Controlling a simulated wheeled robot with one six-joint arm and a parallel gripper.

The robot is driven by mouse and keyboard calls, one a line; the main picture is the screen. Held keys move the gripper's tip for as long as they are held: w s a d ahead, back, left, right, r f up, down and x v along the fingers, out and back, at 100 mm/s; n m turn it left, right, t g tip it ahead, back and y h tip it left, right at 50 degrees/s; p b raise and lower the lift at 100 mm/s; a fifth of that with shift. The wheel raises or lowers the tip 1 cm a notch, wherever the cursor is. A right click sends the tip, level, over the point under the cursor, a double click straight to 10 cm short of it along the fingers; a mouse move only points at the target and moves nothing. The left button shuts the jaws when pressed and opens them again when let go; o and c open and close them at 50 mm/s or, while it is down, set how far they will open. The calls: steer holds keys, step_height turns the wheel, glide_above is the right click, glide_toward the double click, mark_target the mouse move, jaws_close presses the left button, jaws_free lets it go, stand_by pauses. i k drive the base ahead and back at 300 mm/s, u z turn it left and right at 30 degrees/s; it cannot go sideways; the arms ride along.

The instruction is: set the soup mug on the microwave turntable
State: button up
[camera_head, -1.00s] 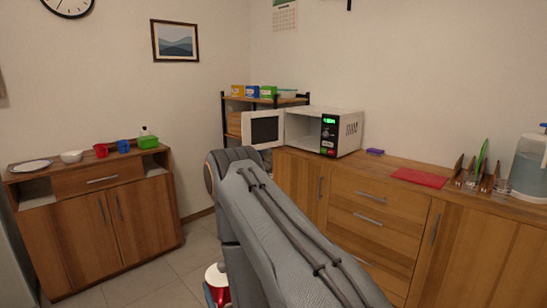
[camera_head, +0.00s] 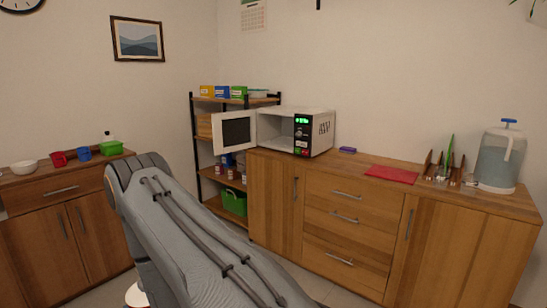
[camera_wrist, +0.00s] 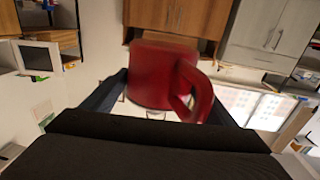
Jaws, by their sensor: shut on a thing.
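A red mug (camera_wrist: 160,75) is held between the fingers of my gripper (camera_wrist: 165,95) in the wrist view, with its handle toward the right. Its contents cannot be seen. In the head view the gripper and held mug are hidden behind my arm. The microwave (camera_head: 318,132) stands on the far left end of the long wooden counter. Its door (camera_head: 237,132) is swung open to the left. The turntable inside cannot be made out. The microwave also seems to show at the left of the wrist view (camera_wrist: 38,58).
A shelf rack (camera_head: 196,150) stands left of the microwave. A red mat (camera_head: 391,175), a small purple item (camera_head: 347,150) and a water dispenser (camera_head: 500,158) are on the counter (camera_head: 450,192). A side cabinet (camera_head: 60,205) at left holds a red mug, a blue mug and a bowl.

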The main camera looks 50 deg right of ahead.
mark_target(284, 142)
steer(key=i, duration=1.2)
steer(key=z, duration=0.55)
steer(key=i, duration=0.95)
steer(key=z, duration=1.15)
steer(key=i, duration=0.7)
steer(key=z, duration=0.55)
